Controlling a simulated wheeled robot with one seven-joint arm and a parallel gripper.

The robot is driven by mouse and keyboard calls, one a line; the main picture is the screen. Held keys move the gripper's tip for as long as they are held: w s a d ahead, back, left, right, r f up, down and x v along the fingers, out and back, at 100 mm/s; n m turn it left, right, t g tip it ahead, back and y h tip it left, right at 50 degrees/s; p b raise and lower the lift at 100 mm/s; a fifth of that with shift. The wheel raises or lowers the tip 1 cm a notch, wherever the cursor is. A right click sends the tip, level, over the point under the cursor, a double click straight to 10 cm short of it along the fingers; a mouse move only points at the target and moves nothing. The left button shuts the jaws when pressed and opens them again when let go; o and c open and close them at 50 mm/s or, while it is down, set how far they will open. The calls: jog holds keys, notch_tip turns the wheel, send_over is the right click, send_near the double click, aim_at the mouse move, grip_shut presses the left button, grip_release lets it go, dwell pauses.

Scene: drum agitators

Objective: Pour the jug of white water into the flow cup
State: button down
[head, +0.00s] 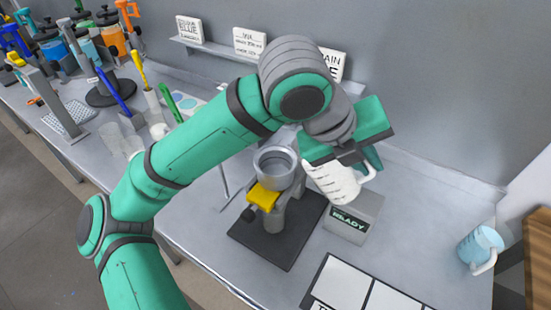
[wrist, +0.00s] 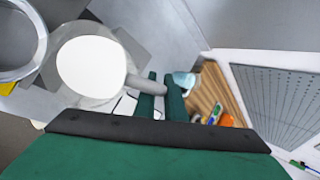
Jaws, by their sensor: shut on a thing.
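My gripper (wrist: 160,84) is shut on the handle of a clear jug (wrist: 131,40) of white water. The white liquid fills most of the round opening in the wrist view. In the head view the white jug (head: 331,182) is held just right of the flow cup (head: 275,165), near its rim height, and looks slightly tilted. The flow cup is a grey metal cup on a stand with a yellow part (head: 263,196) at its front. Its rim (wrist: 42,38) shows at the left of the wrist view, beside the jug. No stream of liquid is visible.
A grey box marked READY (head: 349,226) stands right of the cup stand, below the jug. A light blue jug (head: 481,247) stands at the far right. A panel with white squares (head: 345,282) lies in front. Several stirrers and coloured containers crowd the left of the bench.

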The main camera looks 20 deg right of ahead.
jog(key=shift+w+a+r+n+g+h+p, duration=0.15)
jog(key=shift+a+r+g+h, duration=0.2)
jog(key=shift+r, duration=0.3)
jog(key=shift+w+a+r+n+g+h+p, duration=0.1)
jog(key=shift+w+r+g+h+p, duration=0.1)
jog(key=shift+r+h, duration=0.35)
jog(key=shift+w+a+r+n+g+h+p, duration=0.15)
jog(key=shift+a+r+g+h, duration=0.15)
jog(key=shift+r, duration=0.45)
dwell(2.2)
jog(key=shift+f, duration=0.1)
jog(key=f, duration=0.1)
jog(key=d+f+t+y, duration=0.1)
jog(key=s+f+y, duration=0.1)
jog(key=shift+d+f+m+t, duration=0.25)
jog(key=shift+f+m+t, duration=0.1)
jog(key=shift+m, duration=0.05)
jog(key=shift+s+d+f+m+t+y+b, duration=0.25)
jog(key=shift+s+d+f+t+y, duration=0.35)
jog(key=shift+f+y, duration=0.65)
jog(key=shift+s+d+f+m+t+y+b, duration=0.25)
jog(key=shift+s+d+f+t+y, duration=0.4)
jog(key=shift+f, duration=1.05)
jog(key=shift+s+d+f+m+t+y+b, duration=0.25)
jog(key=shift+d+f+t+y, duration=0.5)
jog(key=shift+f+y, duration=0.6)
jog(key=shift+f, duration=0.15)
